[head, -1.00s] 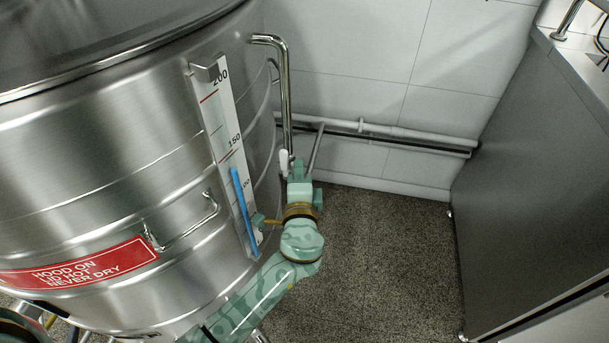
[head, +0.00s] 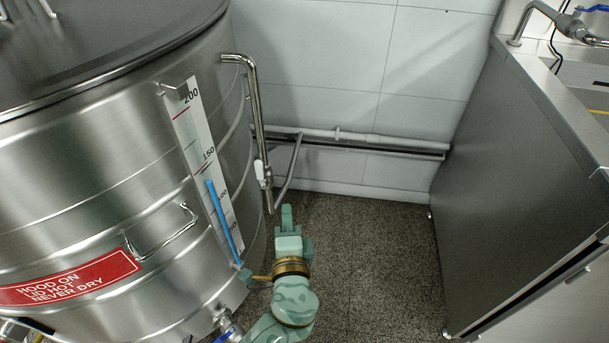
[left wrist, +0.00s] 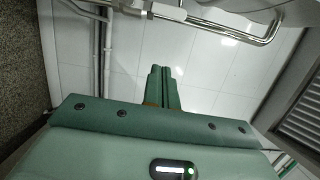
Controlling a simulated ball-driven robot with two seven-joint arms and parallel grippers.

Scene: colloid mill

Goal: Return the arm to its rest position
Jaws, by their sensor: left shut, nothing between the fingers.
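My left arm reaches in from the bottom of the head view. Its green gripper (head: 287,215) is shut and empty, over the floor just right of the steel tank (head: 110,180). Its shut fingers also show in the left wrist view (left wrist: 163,85), with a white tiled wall beyond them. In the head view the fingertips are just below the lower end of the tank's bent steel pipe (head: 253,100). I cannot tell the exact gap between them. My right gripper is not in view.
The tank carries a level scale (head: 203,150) with a blue bar, a handle (head: 165,235) and a red sign (head: 70,280). A grey pipe (head: 360,138) runs along the back wall. A steel cabinet (head: 500,190) stands right. The speckled floor (head: 380,250) between is clear.

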